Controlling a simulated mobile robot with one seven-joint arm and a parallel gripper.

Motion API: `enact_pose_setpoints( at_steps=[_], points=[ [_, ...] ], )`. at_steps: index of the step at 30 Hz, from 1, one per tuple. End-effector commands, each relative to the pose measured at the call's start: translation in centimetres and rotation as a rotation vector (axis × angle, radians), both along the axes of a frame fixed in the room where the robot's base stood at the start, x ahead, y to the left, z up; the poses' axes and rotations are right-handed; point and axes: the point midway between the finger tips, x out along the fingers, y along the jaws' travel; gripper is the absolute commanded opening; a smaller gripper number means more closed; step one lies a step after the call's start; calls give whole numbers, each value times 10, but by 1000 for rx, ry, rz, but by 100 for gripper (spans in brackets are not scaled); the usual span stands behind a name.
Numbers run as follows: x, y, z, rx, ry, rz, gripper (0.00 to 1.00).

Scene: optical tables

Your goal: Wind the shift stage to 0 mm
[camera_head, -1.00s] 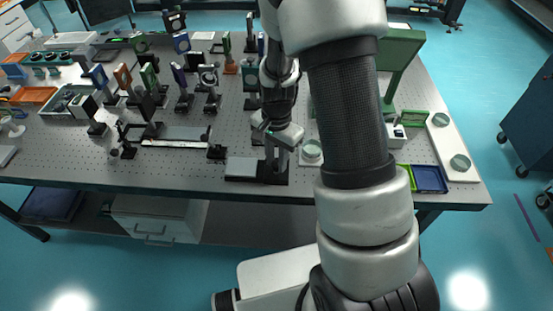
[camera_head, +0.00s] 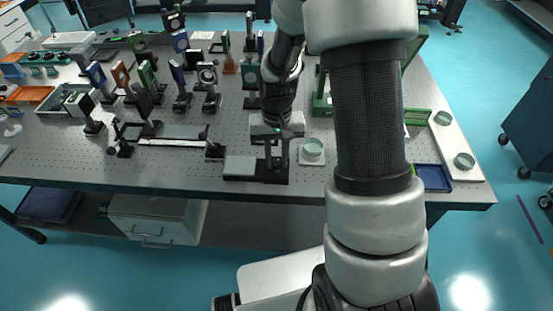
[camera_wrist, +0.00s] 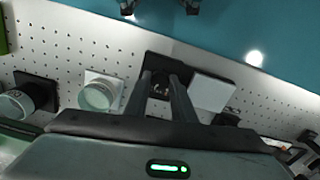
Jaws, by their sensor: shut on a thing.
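A small stage with a black base and a light plate (camera_head: 240,167) stands near the table's front edge. I take it for the shift stage. My gripper (camera_head: 276,163) points down over the right part of its base. In the wrist view my gripper (camera_wrist: 161,84) has its two dark fingers around a small dark part of the stage, likely its knob, and is shut on it. The light plate (camera_wrist: 211,92) lies just right of the fingers there. The fingers partly hide the knob, and no scale reading can be made out.
A round pale green-topped piece on a white base (camera_head: 312,150) stands close right of the stage. A long rail assembly (camera_head: 175,142) lies to the left. Mounted optics crowd the table behind. A blue tray (camera_head: 431,178) sits at the right front.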

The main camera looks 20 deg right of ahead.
Motion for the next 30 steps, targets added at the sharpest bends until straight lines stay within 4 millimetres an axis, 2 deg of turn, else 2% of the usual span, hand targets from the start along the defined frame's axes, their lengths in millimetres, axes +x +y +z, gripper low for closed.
enact_pose_setpoints(
  at_steps=[12, 30],
  points=[
    [1, -1, 1, 0, -2, 275, 1],
    [1, 0, 1, 0, -2, 360, 1]
  ],
)
